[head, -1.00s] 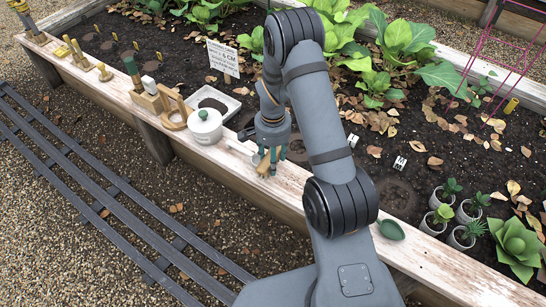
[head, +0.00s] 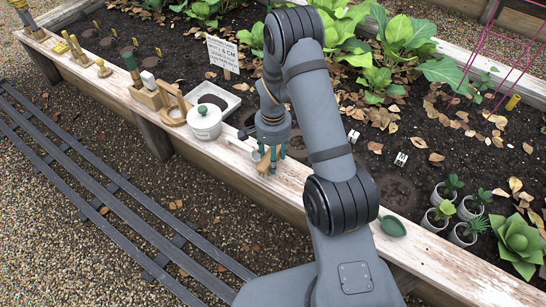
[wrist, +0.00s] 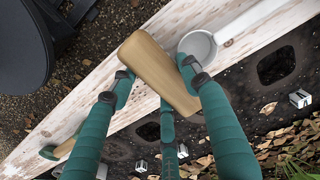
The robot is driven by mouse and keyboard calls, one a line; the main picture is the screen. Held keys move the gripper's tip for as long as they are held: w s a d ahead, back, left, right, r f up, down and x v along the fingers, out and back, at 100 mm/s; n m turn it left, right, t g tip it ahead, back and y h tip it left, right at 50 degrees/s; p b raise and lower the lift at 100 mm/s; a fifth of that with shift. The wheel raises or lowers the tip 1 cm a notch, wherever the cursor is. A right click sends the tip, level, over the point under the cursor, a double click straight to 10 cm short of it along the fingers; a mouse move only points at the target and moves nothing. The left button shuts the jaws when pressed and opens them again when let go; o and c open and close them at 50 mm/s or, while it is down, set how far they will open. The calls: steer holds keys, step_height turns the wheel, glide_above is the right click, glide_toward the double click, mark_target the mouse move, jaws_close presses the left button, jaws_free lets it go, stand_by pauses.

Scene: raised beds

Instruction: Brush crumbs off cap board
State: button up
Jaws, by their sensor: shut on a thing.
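The cap board (head: 330,208) is a pale, weathered plank along the front edge of the raised bed; it also shows in the wrist view (wrist: 88,100). My gripper (head: 270,157) is low over the board's middle. In the wrist view its teal fingers (wrist: 155,82) are closed around a tan wooden block-like piece (wrist: 150,62), which looks like a brush body. That piece also shows below the fingers in the head view (head: 263,163). Its underside is hidden, so I cannot tell whether it touches the board. I cannot make out separate crumbs.
A white scoop (wrist: 198,45) lies close beside the held piece. A lidded white pot (head: 204,122), wooden holders and a tray (head: 236,101) stand left along the board. A green scoop (head: 392,226) lies to the right. Potted succulents (head: 440,214) stand in the soil.

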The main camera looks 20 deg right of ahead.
steer(key=shift+f, duration=0.35)
steer(key=shift+r, duration=0.1)
